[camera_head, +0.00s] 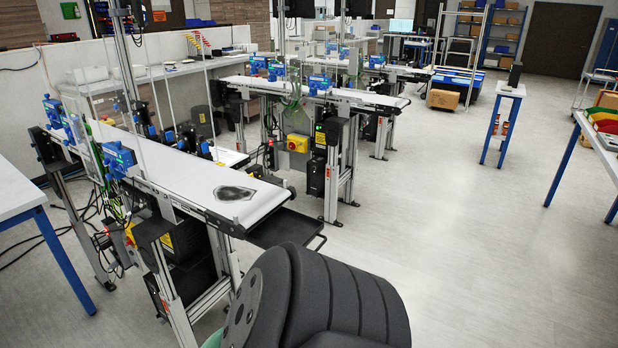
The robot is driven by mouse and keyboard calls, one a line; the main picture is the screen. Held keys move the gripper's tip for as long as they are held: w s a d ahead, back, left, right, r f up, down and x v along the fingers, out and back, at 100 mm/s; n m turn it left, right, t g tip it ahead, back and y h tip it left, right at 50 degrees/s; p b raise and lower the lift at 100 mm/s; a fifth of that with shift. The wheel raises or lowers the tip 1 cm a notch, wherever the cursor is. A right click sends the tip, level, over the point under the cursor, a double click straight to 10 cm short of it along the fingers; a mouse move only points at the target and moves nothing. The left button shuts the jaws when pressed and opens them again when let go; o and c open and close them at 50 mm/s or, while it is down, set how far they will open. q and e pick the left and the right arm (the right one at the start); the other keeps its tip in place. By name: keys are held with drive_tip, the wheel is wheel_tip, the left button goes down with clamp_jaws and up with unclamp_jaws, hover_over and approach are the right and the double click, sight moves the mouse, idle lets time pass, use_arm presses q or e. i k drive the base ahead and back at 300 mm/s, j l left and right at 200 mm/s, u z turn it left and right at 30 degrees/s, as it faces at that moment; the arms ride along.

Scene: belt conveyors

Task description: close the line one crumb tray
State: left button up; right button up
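The nearest belt conveyor (190,176) runs from the back left toward the middle of the view. I cannot read a line number on the conveyor. Neither of my grippers is in view. A dark ribbed part of my own body fills the bottom middle, in front of the tray.
A dark flat patch (235,193) lies on the near belt. A second conveyor (350,97) stands behind. A white table (15,190) is at the left edge, and a small blue-legged stand (503,122) is at the right. The floor (440,220) right of the tray is clear.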

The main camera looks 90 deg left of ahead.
sight(285, 224)
drive_tip(key=u, duration=2.7)
